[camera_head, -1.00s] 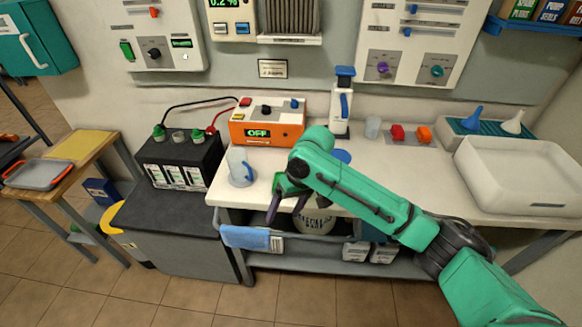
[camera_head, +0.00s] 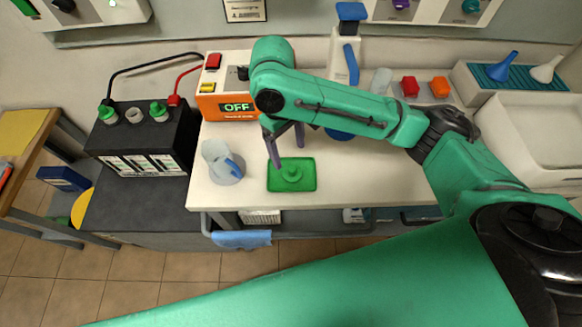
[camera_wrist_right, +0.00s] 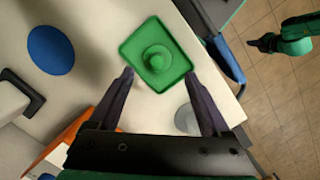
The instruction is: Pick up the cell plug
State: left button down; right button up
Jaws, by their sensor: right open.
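The cell plug (camera_head: 291,174) is a small green round knob. It sits in a shallow green tray (camera_head: 308,186) near the front edge of the white bench. My right gripper (camera_head: 287,155) is open and empty, pointing down just behind and above the tray. In the right wrist view the plug (camera_wrist_right: 157,58) lies just beyond the gap between the open fingertips (camera_wrist_right: 158,75), with clear space on both sides. A green part with a dark end (camera_wrist_right: 268,43), probably my left gripper, shows over the floor at that view's upper right; its jaws are unclear.
A clear jug (camera_head: 220,160) with a blue handle stands left of the tray. The orange charger (camera_head: 225,104) reads OFF behind it. The black battery (camera_head: 145,140) with green caps is at left. A blue disc (camera_wrist_right: 51,49) lies on the bench. Bench right of the tray is clear.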

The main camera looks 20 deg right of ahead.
aim_at(292, 168)
notch_tip(292, 168, down, 3)
jog(key=shift+s+d+f, duration=0.1)
jog(key=shift+s+d, duration=0.05)
jog(key=f, duration=0.1)
jog(key=f+p, duration=0.1)
jog(key=f, duration=0.3)
jog(key=shift+d+f, duration=0.15)
jog(key=shift+d, duration=0.1)
jog(key=shift+s, duration=0.1)
jog(key=shift+f, duration=0.1)
jog(key=c, duration=1.1)
pick_arm(q)
jog(key=shift+w+r, duration=0.35)
jog(key=shift+r, duration=0.25)
